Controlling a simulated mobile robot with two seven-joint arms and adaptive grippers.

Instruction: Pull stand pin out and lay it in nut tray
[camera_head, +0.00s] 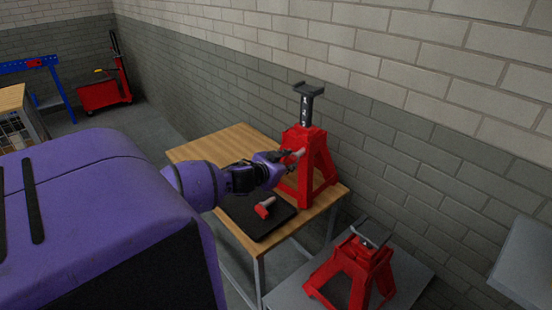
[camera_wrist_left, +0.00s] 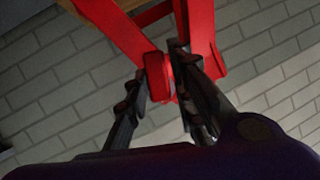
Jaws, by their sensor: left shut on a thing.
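A tall red jack stand (camera_head: 318,170) with a dark ratchet post stands upright on the wooden table. My left gripper (camera_head: 291,161) is at its near left side, at the height of its upper body. In the left wrist view, the gripper (camera_wrist_left: 160,68) is shut on a red round-ended piece (camera_wrist_left: 157,80), which looks like the stand pin's head. How far the pin sits in the stand is hidden. The black nut tray (camera_head: 240,213) lies flat on the table in front of the stand. A red piece with a paler end (camera_head: 265,207) lies in it. My right gripper is not in view.
A second, lower red stand (camera_head: 358,272) stands on a grey surface at the lower right. The wooden table (camera_head: 212,148) is clear at its back left. A brick wall (camera_head: 400,150) runs close behind the stands. A red cart (camera_head: 103,93) is far left.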

